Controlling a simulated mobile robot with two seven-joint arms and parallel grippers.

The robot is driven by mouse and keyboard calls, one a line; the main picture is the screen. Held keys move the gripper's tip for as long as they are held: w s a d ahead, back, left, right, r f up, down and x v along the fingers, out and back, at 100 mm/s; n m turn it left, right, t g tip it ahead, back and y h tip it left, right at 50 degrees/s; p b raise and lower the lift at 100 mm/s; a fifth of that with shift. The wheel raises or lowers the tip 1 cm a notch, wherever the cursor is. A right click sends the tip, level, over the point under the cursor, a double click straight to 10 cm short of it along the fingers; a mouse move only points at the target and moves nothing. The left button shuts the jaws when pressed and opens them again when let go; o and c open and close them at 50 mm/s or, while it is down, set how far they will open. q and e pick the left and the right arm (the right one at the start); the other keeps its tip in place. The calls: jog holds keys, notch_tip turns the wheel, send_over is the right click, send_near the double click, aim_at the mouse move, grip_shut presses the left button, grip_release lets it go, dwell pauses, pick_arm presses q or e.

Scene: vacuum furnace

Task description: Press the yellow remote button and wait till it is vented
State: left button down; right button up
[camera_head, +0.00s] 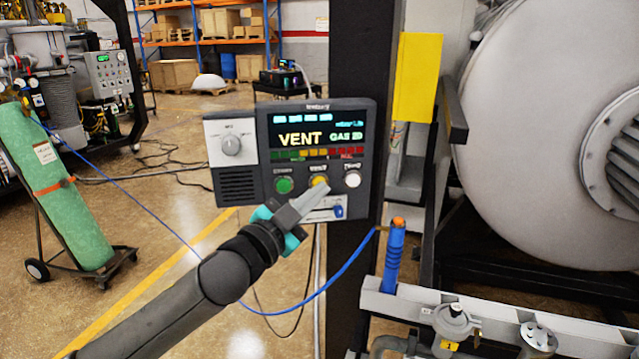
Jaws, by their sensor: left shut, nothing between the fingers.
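The remote control panel (243,172) is fixed on a dark column in the middle of the head view. Its screen (318,133) reads "VENT" and "GAS 20". Below the screen sit a green button (284,185), the yellow button (319,181) and a white button (352,180). My left gripper (322,190) is shut and empty, its fingertips at the lower edge of the yellow button and partly covering it. I cannot tell for sure whether they touch it. My right gripper is not in view.
A large grey furnace vessel (535,130) fills the right side. Pipes and valves (452,322) are at the lower right. A blue hose (150,213) hangs across below the panel. A green gas cylinder (60,190) on a cart stands left. Open floor lies between.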

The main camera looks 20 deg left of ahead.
pick_arm(q)
jog(key=shift+s+d, duration=0.3)
jog(key=shift+s, duration=0.25)
jog(key=s, duration=0.1)
jog(key=s+d, duration=0.1)
jog(key=s, duration=0.1)
jog(key=s+d+p, duration=0.1)
jog(key=shift+s+d, duration=0.15)
jog(key=shift+s, duration=0.05)
dwell(0.6)
